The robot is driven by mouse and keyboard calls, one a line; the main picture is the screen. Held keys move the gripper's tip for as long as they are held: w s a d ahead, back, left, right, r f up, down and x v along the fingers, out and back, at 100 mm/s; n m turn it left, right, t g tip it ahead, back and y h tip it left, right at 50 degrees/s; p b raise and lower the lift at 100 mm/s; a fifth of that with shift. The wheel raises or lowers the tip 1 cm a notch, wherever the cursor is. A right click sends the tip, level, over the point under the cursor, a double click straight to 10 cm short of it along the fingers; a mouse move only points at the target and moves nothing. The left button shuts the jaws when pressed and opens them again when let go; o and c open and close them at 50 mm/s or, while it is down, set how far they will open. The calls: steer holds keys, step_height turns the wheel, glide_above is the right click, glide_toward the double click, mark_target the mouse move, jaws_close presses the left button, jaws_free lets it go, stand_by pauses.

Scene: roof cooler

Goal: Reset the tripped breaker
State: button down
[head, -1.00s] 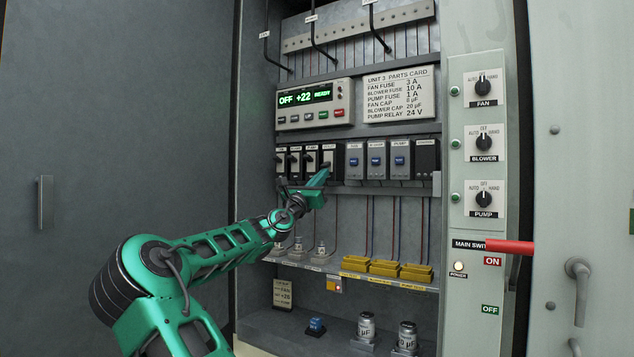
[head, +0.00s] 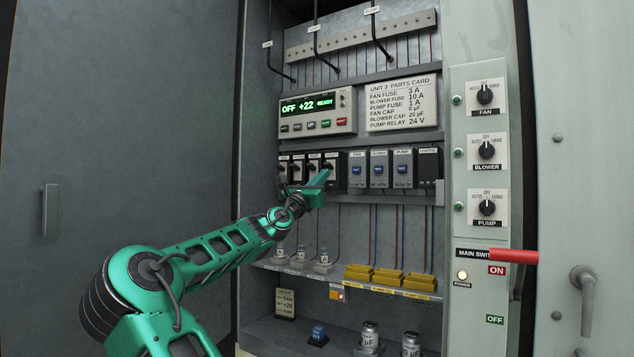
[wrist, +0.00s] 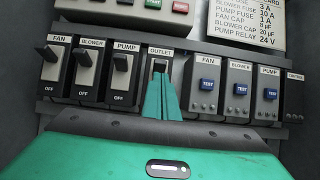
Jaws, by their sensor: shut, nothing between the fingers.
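A row of black breakers stands on the cabinet's middle rail. In the wrist view they are the fan breaker (wrist: 53,68), the blower breaker (wrist: 87,75), the pump breaker (wrist: 123,76) and the outlet breaker (wrist: 159,66). The fan, blower and pump levers show above their OFF marks. My gripper (wrist: 162,90) is shut and empty, with its fingertips in front of the outlet breaker, just below its dark slot. The fingers hide the lower part of that breaker; its lever position and any contact are unclear. In the head view my gripper (head: 322,176) is at the same breaker.
Blue-buttoned modules (head: 379,168) stand right of the breakers. A display unit (head: 318,110) reads OFF +22 READY above. The right panel has several knobs and a red main switch handle (head: 512,256) at ON. Yellow blocks (head: 390,278) and fuses sit below.

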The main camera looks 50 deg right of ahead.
steer(key=a+f, duration=0.2)
steer(key=a, duration=0.9)
steer(key=shift+s+a, duration=0.2)
steer(key=shift+s, duration=0.15)
